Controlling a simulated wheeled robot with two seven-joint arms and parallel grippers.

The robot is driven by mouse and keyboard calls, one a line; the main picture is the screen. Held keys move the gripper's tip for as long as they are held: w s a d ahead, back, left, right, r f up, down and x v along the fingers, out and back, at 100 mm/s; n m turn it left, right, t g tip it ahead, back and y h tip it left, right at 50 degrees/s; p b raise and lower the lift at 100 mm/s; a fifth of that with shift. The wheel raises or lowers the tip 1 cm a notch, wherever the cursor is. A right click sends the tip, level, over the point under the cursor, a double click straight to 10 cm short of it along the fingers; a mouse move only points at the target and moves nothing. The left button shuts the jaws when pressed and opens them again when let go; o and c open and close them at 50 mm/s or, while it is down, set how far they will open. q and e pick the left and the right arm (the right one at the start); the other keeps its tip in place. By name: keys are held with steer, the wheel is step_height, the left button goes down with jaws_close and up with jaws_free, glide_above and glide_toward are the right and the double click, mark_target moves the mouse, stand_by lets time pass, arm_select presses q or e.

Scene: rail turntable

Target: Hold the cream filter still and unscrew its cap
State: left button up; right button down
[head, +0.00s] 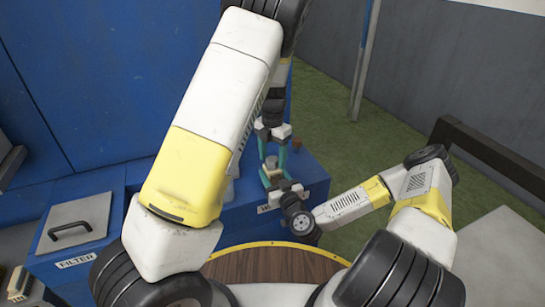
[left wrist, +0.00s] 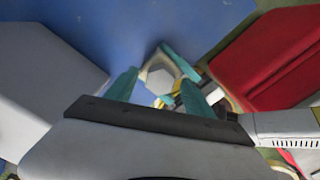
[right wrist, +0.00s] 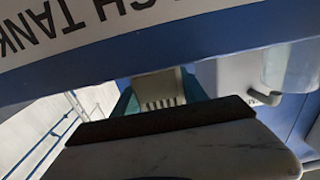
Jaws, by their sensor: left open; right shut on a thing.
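The cream filter (right wrist: 158,90) shows in the right wrist view as a ribbed pale block between teal fingers. My right gripper (right wrist: 160,98) is shut on it. In the left wrist view its pale, faceted cap (left wrist: 160,80) faces my camera, with a teal finger of my right gripper beside it. My left gripper (left wrist: 160,88) is open, with one finger on each side of the cap in the picture; I cannot tell how far apart they are in depth. In the head view my left gripper (head: 271,155) points down just above my right gripper (head: 277,182), and the filter is mostly hidden between them.
A blue bench (head: 312,172) stands around the grippers, with a clear cylinder (right wrist: 290,65) nearby. A box labelled FILTER (head: 75,225) with a black handle is at left. A red block (left wrist: 275,55) shows in the left wrist view. A dark rail (head: 490,155) runs at right.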

arm_select(q)
steer(key=shift+r, duration=0.1)
steer(key=shift+r, duration=1.95)
steer(key=m, duration=2.4)
steer(key=shift+f, duration=0.15)
